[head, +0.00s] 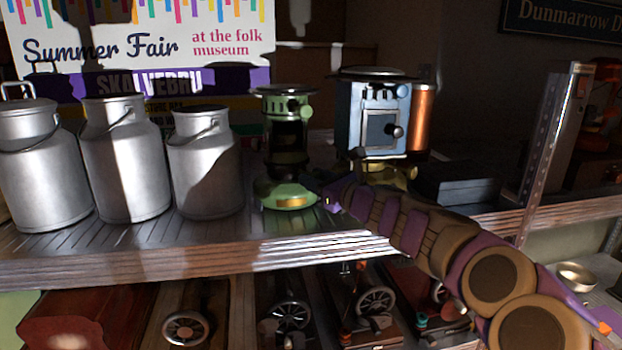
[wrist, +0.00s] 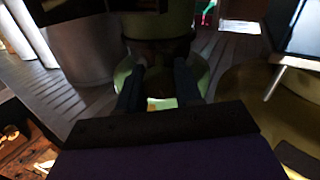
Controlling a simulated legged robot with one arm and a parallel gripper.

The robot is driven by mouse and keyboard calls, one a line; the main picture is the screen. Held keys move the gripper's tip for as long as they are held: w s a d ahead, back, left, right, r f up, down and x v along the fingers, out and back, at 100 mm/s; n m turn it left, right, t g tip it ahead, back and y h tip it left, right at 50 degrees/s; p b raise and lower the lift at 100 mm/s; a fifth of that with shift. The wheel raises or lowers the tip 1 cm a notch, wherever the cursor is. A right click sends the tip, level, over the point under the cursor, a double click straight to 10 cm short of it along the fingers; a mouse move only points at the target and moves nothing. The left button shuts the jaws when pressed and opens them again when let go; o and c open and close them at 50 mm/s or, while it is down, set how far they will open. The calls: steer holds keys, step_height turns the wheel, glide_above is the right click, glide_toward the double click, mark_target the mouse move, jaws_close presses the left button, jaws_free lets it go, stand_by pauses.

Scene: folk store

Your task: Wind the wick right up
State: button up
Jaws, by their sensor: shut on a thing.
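A green stove (head: 288,196) with a rounded base, a dark middle and a green top stands on the upper shelf; its base also shows in the wrist view (wrist: 160,90). My gripper (head: 324,198) reaches in from the right, low at the front of this stove. In the wrist view my gripper's two dark fingers (wrist: 158,72) come together against the stove just above its base. They are shut on a small part there, seemingly the wick knob, which the fingers and shadow hide. The wick itself is not visible.
A blue stove (head: 357,128) with a copper tank (head: 420,118) stands close to the right, above my forearm. Metal milk churns (head: 208,160) stand to the left. A dark box (head: 455,184) lies right. The shelf edge (head: 200,262) runs below; machines with wheels sit underneath.

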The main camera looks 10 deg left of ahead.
steer(key=shift+a+f+m, duration=0.1)
steer(key=shift+f+m, duration=0.55)
steer(key=shift+m, duration=0.45)
steer(key=shift+o, duration=0.3)
steer(key=shift+m, duration=0.5)
steer(key=shift+r, duration=0.1)
steer(key=shift+r+m, duration=0.2)
steer(key=shift+m, duration=0.1)
steer(key=o, duration=0.7)
steer(key=shift+c, duration=0.2)
steer(key=o, duration=0.3)
steer(key=shift+w+d, duration=0.15)
steer(key=shift+d, duration=0.05)
steer(key=shift+r, duration=0.15)
steer(key=shift+s, duration=0.2)
